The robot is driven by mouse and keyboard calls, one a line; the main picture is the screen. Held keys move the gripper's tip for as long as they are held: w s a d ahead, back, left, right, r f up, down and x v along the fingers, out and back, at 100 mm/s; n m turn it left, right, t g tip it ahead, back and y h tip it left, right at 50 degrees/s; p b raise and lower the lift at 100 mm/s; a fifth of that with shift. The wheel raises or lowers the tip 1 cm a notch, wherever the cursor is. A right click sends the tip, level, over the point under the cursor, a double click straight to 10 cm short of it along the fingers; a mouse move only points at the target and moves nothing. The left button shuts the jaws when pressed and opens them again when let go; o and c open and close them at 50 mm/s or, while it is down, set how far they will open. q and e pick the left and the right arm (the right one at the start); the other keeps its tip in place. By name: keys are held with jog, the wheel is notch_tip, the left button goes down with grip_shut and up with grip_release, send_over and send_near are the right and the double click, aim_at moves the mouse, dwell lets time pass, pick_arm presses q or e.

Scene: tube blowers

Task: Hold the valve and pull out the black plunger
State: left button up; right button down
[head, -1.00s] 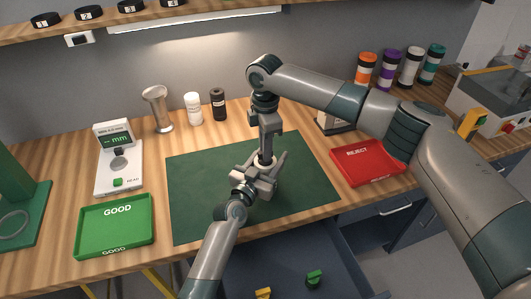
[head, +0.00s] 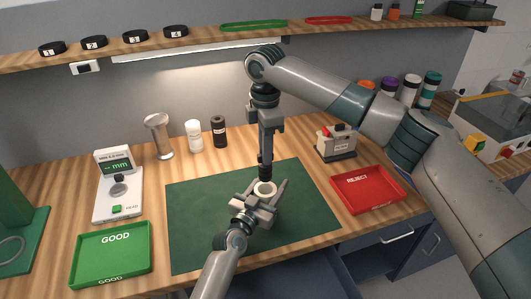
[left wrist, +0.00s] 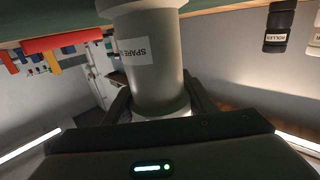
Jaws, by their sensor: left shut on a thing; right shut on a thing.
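The valve (head: 265,188) shows as a pale ring above the middle of the dark green mat. My left gripper (head: 262,199) is shut around it from the near side. In the left wrist view, a grey-white cylinder (left wrist: 160,80), apparently the valve body, stands between the two fingers. The black plunger (head: 265,172) shows just above the ring, below my right gripper (head: 265,158), which points straight down and is shut on its top. I cannot tell whether the plunger's lower end is clear of the valve; the fingers and ring hide details.
The green GOOD tray (head: 112,256) is at left and the red REJECT tray (head: 368,188) at right. The mat (head: 200,215) is otherwise clear.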

pick_arm(q)
jog(key=shift+f, duration=0.1)
jog(key=o, duration=1.3)
jog(key=shift+s, duration=0.1)
jog(key=v, duration=1.2)
jog(key=shift+p+v, duration=0.65)
jog(key=shift+v, duration=2.25)
pick_arm(e)
jog(key=shift+r, duration=0.65)
